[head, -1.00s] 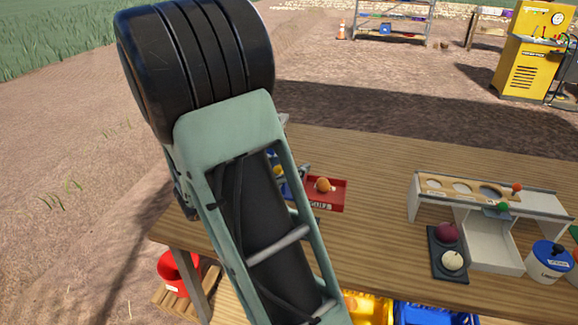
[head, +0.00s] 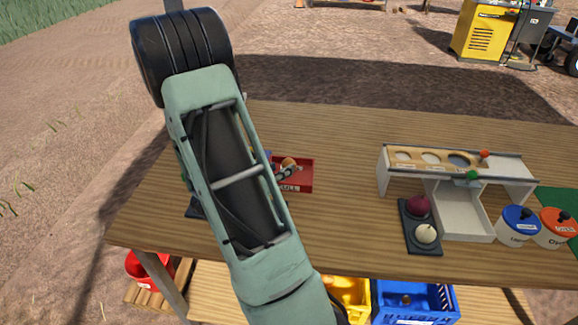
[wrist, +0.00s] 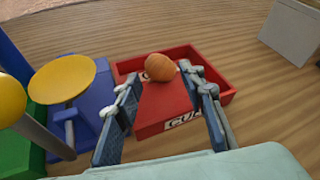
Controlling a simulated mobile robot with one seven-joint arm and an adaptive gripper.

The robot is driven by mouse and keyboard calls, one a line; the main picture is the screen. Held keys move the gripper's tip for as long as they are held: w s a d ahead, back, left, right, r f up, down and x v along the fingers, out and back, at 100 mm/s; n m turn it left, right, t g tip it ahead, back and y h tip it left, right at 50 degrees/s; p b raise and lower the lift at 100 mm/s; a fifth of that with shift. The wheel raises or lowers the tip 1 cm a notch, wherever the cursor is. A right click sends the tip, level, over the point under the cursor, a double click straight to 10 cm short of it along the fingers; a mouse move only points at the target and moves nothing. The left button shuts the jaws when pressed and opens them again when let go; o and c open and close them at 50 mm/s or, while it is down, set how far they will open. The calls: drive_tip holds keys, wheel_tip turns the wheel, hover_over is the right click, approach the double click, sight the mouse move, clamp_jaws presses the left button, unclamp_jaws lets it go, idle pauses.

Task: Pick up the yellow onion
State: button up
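The onion that fits the yellow onion is orange-brown (wrist: 160,68) and sits in the red tray (wrist: 160,128) marked CULL, towards its far side. In the head view the onion (head: 288,162) is partly covered by my gripper finger, and the tray (head: 306,178) is partly behind my arm. My gripper (wrist: 160,77) is open, with its two fingers spread over the tray. The onion lies just beyond and between the fingertips; I see no clear contact. In the head view most of my gripper is hidden by my arm.
A blue stand with a yellow dish (wrist: 62,80) is close left of my gripper. Right stand a black tray with a red onion (head: 418,205) and white onion (head: 426,233), a white sorter (head: 462,210) and lidded tubs (head: 516,224).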

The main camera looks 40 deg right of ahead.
sight(285, 165)
drive_tip(key=x, duration=0.5)
drive_tip(key=shift+a, duration=0.1)
drive_tip(key=c, duration=0.8)
wheel_tip(285, 165, up, 10)
drive_tip(key=shift+p, duration=0.7)
drive_tip(key=shift+a, duration=0.1)
